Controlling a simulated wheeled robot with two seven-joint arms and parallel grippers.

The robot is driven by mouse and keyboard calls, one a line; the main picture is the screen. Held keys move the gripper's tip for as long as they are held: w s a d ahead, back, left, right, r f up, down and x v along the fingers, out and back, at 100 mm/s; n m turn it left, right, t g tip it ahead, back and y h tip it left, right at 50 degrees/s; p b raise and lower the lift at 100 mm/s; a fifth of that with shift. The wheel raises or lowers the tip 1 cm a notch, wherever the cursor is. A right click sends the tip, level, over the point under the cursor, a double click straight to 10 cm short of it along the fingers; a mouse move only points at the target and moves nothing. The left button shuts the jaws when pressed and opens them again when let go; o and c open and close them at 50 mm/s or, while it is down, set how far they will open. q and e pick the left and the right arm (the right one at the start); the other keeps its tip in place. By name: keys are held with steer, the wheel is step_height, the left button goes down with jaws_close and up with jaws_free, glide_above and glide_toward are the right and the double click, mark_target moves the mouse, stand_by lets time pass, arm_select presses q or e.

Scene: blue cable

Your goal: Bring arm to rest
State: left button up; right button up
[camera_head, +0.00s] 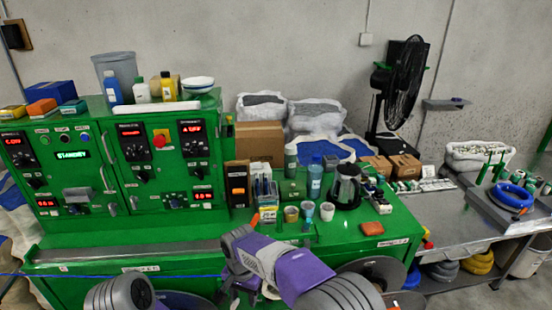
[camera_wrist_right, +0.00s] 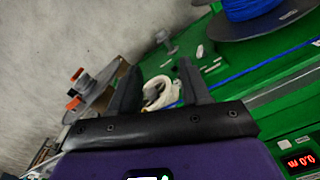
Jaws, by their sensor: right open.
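My right arm comes in at the bottom middle of the head view, with its purple and grey wrist (camera_head: 300,272) in front of the green bench. In the right wrist view my right gripper (camera_wrist_right: 158,66) is open, its two dark fingers spread with nothing held between them. A blue cable (camera_wrist_right: 262,68) runs straight across the green surface there, to the right of the fingers. A dark reel with blue cable (camera_wrist_right: 245,10) is at the top right. In the head view a thin blue line shows at the lower left. My left gripper is not in view.
The green control console (camera_head: 110,165) stands at the left. Cups, bottles and a kettle (camera_head: 345,185) crowd the green bench behind my right wrist. A blue coil (camera_head: 511,197) lies on the right-hand table. A black fan (camera_head: 398,85) stands by the wall.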

steer(key=w+d+f+b, duration=0.2)
steer(key=w+d+f, duration=0.15)
steer(key=f, duration=0.65)
steer(key=s+d+f+y+b, duration=0.25)
steer(key=s+d+f, duration=0.3)
steer(key=f, duration=0.55)
steer(key=s+d+f+y+b, duration=0.1)
steer(key=s+d+f+b, duration=0.35)
steer(key=f, duration=0.65)
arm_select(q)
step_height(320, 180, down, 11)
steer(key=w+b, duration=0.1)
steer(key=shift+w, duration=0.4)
arm_select(e)
steer(key=s+d+f, duration=0.2)
steer(key=s, duration=0.3)
steer(key=s+d+f+n, duration=0.1)
steer(key=s+d+f, duration=0.2)
steer(key=s, duration=0.3)
steer(key=shift+t, duration=0.3)
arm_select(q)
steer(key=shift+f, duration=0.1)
arm_select(e)
steer(key=shift+y, duration=0.25)
